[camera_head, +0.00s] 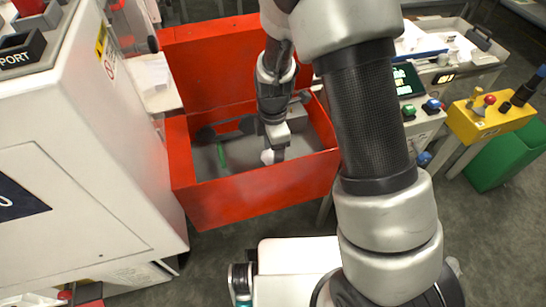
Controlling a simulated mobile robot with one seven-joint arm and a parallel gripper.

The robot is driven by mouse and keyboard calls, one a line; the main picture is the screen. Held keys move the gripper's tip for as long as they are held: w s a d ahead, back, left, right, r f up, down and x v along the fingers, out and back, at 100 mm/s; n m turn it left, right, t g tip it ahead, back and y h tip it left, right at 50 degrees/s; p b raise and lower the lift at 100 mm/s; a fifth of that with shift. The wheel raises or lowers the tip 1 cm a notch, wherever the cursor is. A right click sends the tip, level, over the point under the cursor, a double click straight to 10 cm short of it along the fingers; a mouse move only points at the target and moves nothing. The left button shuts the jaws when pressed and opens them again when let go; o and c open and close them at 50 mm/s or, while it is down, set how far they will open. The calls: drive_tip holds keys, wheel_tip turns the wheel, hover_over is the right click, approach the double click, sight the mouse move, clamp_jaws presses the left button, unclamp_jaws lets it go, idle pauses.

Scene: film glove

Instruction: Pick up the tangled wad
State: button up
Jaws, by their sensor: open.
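A small whitish lump (266,157), which looks like the tangled wad, shows low inside the open red box (260,184). My gripper (276,153) points down into the box, with its fingers right at the lump. The gripper is open. The lump is partly hidden by a finger, and I cannot tell whether it lies between the fingers or beside them, or whether they touch it.
The box also holds a green-handled item (221,158) and dark tools (232,127). Its raised lid (212,60) stands behind. A white cabinet (75,165) is close on the left. A yellow control box (495,115) and a green bin (508,152) are at right.

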drive_tip(key=shift+c, duration=0.5)
clamp_jaws()
drive_tip(key=c, duration=1.4)
unclamp_jaws()
drive_tip(key=shift+s, duration=0.1)
